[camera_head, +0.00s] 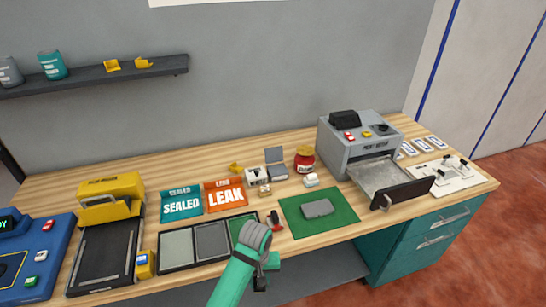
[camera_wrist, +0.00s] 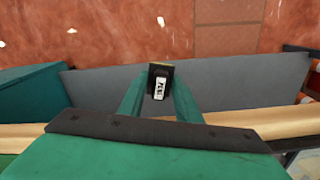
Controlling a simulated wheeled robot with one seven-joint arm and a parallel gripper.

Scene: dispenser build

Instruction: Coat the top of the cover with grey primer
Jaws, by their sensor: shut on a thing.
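A grey, flat, rounded block that looks like the cover (camera_head: 318,208) lies on a green mat (camera_head: 343,213) at the right middle of the bench. My gripper (camera_head: 262,275) is low at the bench's front edge, left of and nearer than the mat. It is shut on a small dark block with a white label (camera_wrist: 159,86), which shows between the fingertips in the wrist view. The label is too small to read surely. A dark tray (camera_head: 196,262) with several flat pads in grey and green lies left of my gripper; my arm hides part of its right end.
Orange LEAK (camera_head: 226,197) and teal SEALED (camera_head: 181,206) trays stand behind the pads. A red jar (camera_head: 304,160) stands behind the mat. A grey machine with an open drawer (camera_head: 385,178) is at right, a yellow machine (camera_head: 110,195) at left. Floor lies beyond the bench front.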

